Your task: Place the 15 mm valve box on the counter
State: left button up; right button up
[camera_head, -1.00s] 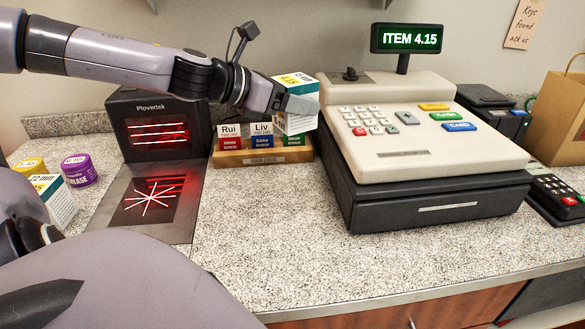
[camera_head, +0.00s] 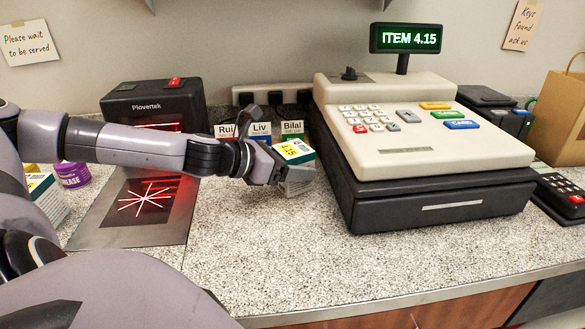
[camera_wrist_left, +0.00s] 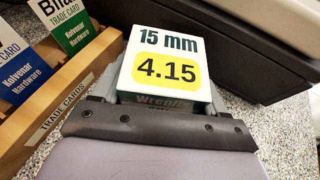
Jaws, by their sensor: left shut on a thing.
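The 15 mm valve box (camera_head: 295,150) is a small white and teal box with a yellow 4.15 label on top. My left gripper (camera_head: 285,175) is shut on it, just left of the till and in front of the trade cards. In the left wrist view the box (camera_wrist_left: 165,72) sits between the fingers, its top reading 15 mm. The counter (camera_head: 270,240) is speckled grey. The box is low, near the counter; whether its base touches it is hidden by the gripper. My right gripper is not in view.
The cash register (camera_head: 420,145) stands right of the box. The trade card holder (camera_wrist_left: 75,90) is close on the box's left in the wrist view. The scanner (camera_head: 150,190) lies left, with a purple tub (camera_head: 72,175) and another box (camera_head: 45,195) beyond. The counter front is clear.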

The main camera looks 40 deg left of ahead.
pick_arm(q)
jog(key=shift+r, duration=0.15)
jog(key=shift+f, duration=0.3)
jog(key=o, duration=1.2)
jog(key=shift+r, duration=0.2)
